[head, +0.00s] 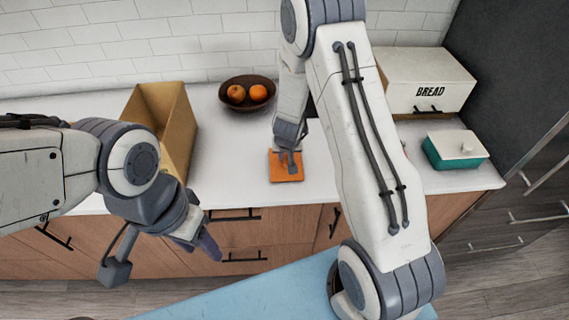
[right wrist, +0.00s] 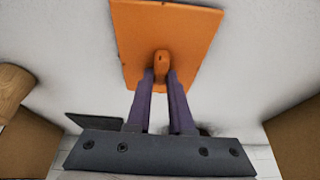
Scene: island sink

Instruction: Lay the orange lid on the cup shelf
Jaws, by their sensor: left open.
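The orange lid (head: 286,172) is a flat square with a small knob, at the middle of the white counter in the head view. It also shows in the right wrist view (right wrist: 185,30). My right gripper (head: 290,158) is above it, and its purple fingers (right wrist: 161,78) are closed on both sides of the knob. Whether the lid touches the counter is hard to tell. My left gripper (head: 205,243) is open and empty in front of the counter, far from the lid. I cannot pick out a cup shelf in either view.
A tan open box (head: 182,130) stands left on the counter (head: 228,150). A dark bowl (head: 262,104) with oranges is behind the lid. A bread box (head: 425,80) and a teal box with a white lid (head: 455,148) stand right. Counter around the lid is clear.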

